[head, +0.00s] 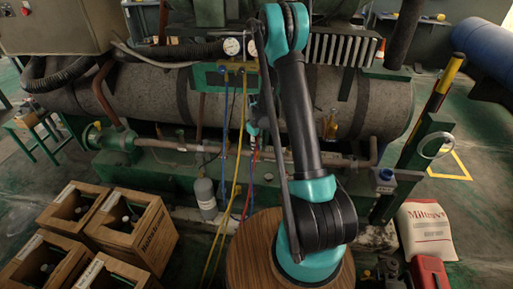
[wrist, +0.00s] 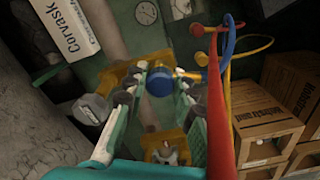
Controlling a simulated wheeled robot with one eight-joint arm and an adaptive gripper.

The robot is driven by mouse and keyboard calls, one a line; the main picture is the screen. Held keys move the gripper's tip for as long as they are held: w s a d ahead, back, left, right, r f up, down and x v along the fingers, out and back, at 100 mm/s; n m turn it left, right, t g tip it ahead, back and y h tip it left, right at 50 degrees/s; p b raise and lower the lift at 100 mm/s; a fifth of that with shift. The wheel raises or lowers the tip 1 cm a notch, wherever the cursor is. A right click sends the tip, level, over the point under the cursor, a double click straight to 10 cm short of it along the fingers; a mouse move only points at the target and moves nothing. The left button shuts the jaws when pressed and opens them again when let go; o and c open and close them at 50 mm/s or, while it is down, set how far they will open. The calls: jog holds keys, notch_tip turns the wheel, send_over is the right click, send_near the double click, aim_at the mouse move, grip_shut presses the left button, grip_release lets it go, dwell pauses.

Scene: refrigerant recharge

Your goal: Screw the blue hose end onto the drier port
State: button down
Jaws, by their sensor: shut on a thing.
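In the wrist view my gripper (wrist: 163,88) has its two teal fingers closed around a round blue piece, which looks like the blue hose end (wrist: 159,82). Yellow brass-coloured parts show around and below it. I cannot tell which part is the drier port, or whether the blue end touches it. A blue hose (wrist: 231,42) loops at the upper right. In the head view my gripper (head: 254,124) is small and partly hidden beside my arm, in front of the large pipe. The blue hose (head: 225,125) hangs from the gauge manifold (head: 238,67).
A red hose (wrist: 222,100) crosses close by on the right in the wrist view. A yellow hose (head: 239,135) hangs beside the blue one. Wooden crates (head: 133,232) stand at lower left, and a grey canister (head: 205,195) stands below the pipe. A white sack (head: 427,230) lies at right.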

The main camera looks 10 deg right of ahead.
jog(key=shift+m, duration=1.8)
jog(key=shift+m, duration=1)
jog(key=shift+f+m, duration=0.1)
jog(key=shift+m, duration=0.7)
jog(key=m, duration=0.3)
jog(key=shift+m, duration=0.3)
